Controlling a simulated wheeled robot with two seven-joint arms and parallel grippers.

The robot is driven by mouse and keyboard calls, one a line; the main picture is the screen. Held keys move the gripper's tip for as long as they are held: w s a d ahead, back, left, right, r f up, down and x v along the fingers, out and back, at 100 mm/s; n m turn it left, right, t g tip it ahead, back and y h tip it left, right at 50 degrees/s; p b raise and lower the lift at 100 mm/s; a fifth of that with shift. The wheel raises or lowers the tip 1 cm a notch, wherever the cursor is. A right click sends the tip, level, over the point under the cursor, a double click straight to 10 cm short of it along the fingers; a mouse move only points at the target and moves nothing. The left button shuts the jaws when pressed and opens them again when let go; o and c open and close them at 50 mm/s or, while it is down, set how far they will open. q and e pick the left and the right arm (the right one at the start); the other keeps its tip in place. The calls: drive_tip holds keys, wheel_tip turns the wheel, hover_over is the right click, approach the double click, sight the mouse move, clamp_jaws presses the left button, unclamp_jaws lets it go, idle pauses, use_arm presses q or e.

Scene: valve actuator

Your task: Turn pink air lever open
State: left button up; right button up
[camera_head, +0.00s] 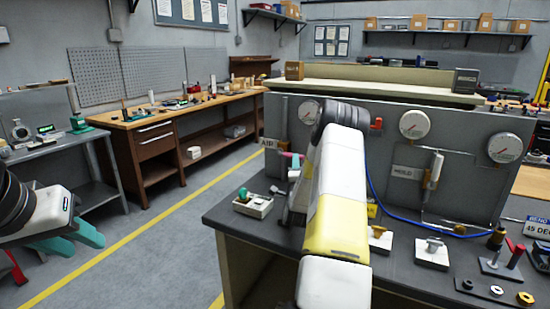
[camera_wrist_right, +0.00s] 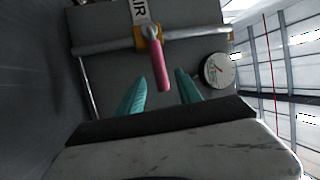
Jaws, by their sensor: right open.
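The pink air lever (camera_wrist_right: 160,66) sits on a brass-coloured valve body (camera_wrist_right: 149,33) on a grey pipe, under the AIR label (camera_wrist_right: 139,12). In the head view, the lever (camera_head: 290,154) shows in part beside my right arm, below the AIR label (camera_head: 269,143). My right gripper (camera_wrist_right: 161,76) is open, its teal fingers on either side of the lever's free end, with a visible gap on both sides. Its depth relative to the lever is hard to judge. In the head view, my arm hides most of it. My left gripper (camera_head: 78,240) is open and empty, away from the panel.
The grey panel bears gauges (camera_head: 414,124) and a second valve with a white handle (camera_head: 435,170). A blue hose (camera_head: 385,205) runs along it. On the dark bench are a small tray (camera_head: 253,205), fittings (camera_head: 432,250) and a red-handled part (camera_head: 515,256). Floor at left is free.

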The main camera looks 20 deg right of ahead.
sight(289, 155)
drive_tip(key=shift+x, duration=2.8)
clamp_jaws()
